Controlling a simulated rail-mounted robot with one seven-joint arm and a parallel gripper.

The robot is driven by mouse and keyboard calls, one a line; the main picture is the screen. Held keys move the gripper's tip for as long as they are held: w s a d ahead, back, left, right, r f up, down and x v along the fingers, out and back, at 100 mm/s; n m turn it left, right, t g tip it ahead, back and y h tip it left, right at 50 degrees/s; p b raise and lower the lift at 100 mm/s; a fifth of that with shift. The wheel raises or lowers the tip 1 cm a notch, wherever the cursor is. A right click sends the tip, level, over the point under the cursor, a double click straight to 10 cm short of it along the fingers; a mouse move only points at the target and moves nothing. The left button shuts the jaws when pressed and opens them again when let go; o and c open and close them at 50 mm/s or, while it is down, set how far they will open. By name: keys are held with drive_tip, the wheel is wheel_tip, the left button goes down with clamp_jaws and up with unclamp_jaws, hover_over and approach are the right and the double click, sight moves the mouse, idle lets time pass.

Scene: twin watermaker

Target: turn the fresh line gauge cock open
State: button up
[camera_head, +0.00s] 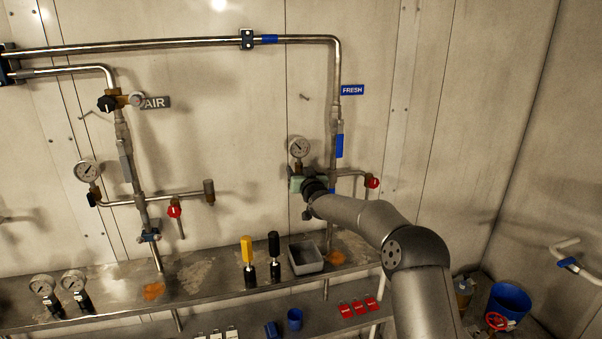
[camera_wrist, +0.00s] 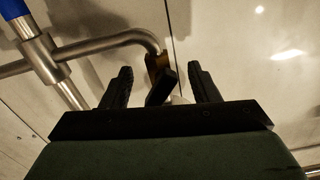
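The fresh line gauge (camera_head: 299,148) is a round white dial on the left branch of the fresh pipe (camera_head: 334,120), beside the blue FRESH label (camera_head: 352,90). My gripper (camera_wrist: 160,68) is open in the wrist view. The gauge cock's black handle (camera_wrist: 161,88) stands between its two dark fingers, with a visible gap on each side. The cock's brass body (camera_wrist: 155,64) sits just beyond, at the end of a curved steel branch pipe (camera_wrist: 105,42). In the head view my gripper and wrist cover most of the cock below the gauge.
A red-handled valve (camera_head: 373,183) is on the right branch of the fresh pipe, close to my arm. Below, the steel shelf (camera_head: 205,270) holds a grey tray (camera_head: 305,258), a yellow-handled tool (camera_head: 247,250) and a black-handled tool (camera_head: 274,246). The air line's gauge (camera_head: 87,172) is at left.

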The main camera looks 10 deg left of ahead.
drive_tip(key=b+v, duration=0.5)
drive_tip(key=v, duration=1.2)
drive_tip(key=shift+s, duration=0.2)
